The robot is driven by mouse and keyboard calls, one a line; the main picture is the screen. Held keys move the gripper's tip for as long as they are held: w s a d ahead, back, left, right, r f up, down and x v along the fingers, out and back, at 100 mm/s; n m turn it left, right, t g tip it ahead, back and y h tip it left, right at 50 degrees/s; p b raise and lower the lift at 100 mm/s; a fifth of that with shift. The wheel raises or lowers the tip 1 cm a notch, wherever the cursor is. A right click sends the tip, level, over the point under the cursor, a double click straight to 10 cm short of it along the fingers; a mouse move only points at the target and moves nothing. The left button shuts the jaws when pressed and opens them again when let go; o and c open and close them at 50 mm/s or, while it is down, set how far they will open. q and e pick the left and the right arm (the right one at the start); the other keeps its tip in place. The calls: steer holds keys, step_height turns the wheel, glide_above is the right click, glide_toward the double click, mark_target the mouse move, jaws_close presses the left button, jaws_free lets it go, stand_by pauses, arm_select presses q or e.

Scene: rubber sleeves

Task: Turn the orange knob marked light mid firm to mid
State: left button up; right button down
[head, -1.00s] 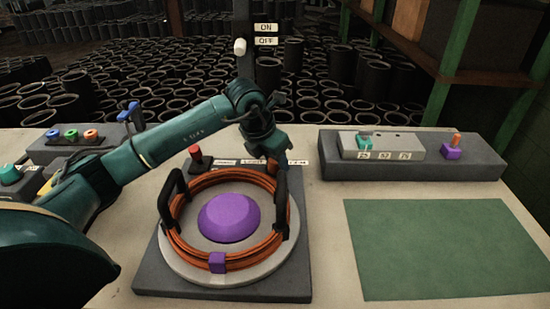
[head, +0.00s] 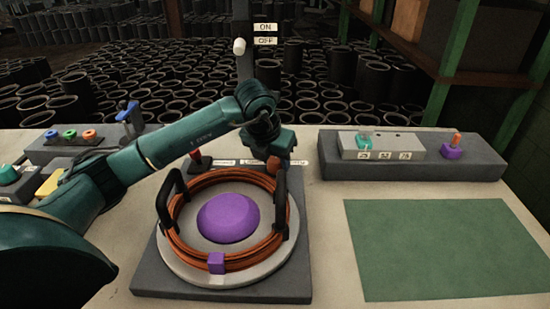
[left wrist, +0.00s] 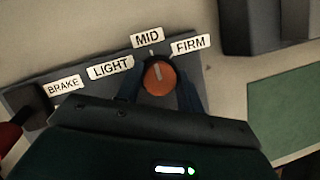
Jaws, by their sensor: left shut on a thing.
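The orange knob (left wrist: 159,78) sits between the labels LIGHT (left wrist: 110,68), MID (left wrist: 147,38) and FIRM (left wrist: 188,45) in the left wrist view. Its pale pointer line aims up at the tick under MID. My left gripper (left wrist: 160,88) is shut on the knob, with one dark finger on each side. In the head view the gripper (head: 272,160) reaches down behind the turntable, and only a bit of the orange knob (head: 272,167) shows below it. My right gripper is not in view.
A round plate with orange coils (head: 180,247), a purple dome (head: 228,217) and black handles stands in front. The red-topped brake lever (head: 195,155) is left of the knob. A grey panel (head: 420,170) and green mat (head: 445,250) lie to the right.

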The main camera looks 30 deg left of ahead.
arm_select(q)
steer(key=o, duration=1)
steer(key=v, duration=1.3)
steer(key=shift+r, duration=0.15)
